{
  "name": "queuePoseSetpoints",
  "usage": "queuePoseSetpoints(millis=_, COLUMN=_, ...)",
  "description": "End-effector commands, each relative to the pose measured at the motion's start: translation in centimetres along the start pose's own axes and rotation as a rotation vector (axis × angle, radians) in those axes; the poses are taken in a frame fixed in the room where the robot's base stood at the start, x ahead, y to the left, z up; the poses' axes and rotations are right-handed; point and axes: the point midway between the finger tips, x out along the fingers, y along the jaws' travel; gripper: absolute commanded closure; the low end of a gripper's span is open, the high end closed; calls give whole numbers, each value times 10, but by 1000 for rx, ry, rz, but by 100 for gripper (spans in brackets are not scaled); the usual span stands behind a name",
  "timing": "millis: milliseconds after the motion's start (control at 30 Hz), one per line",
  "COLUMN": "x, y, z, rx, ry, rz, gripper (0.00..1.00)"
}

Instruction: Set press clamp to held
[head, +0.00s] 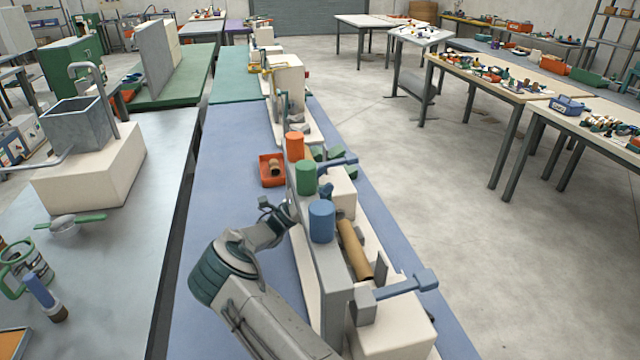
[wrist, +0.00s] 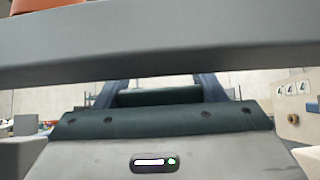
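The winder (head: 330,265) is a long grey upright panel on a pale base with orange, green and blue cylinders on top. A near blue lever (head: 400,286) sticks out to the right from a grey block. A second blue lever (head: 338,163) sits farther back. No label shows which one is the press clamp. My gripper (head: 272,208) is low on the panel's left side, and the levers are on its right side. In the wrist view its two fingers (wrist: 160,84) stand apart with nothing visible between them; a grey bar (wrist: 160,42) crosses in front, above.
A brown tube (head: 354,248) lies along the winder, right of the panel. An orange bin (head: 271,170) stands on the blue bench (head: 225,180), left of the winder. A grey bench (head: 135,210) with a hopper is farther left. Open floor (head: 440,180) lies to the right.

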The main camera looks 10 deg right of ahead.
Motion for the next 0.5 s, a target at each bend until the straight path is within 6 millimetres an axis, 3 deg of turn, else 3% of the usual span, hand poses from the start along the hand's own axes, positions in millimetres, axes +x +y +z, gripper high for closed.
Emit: queuePoseSetpoints(millis=500, x=27, y=0, z=-30, rx=-1, ry=272, rz=0, gripper=77)
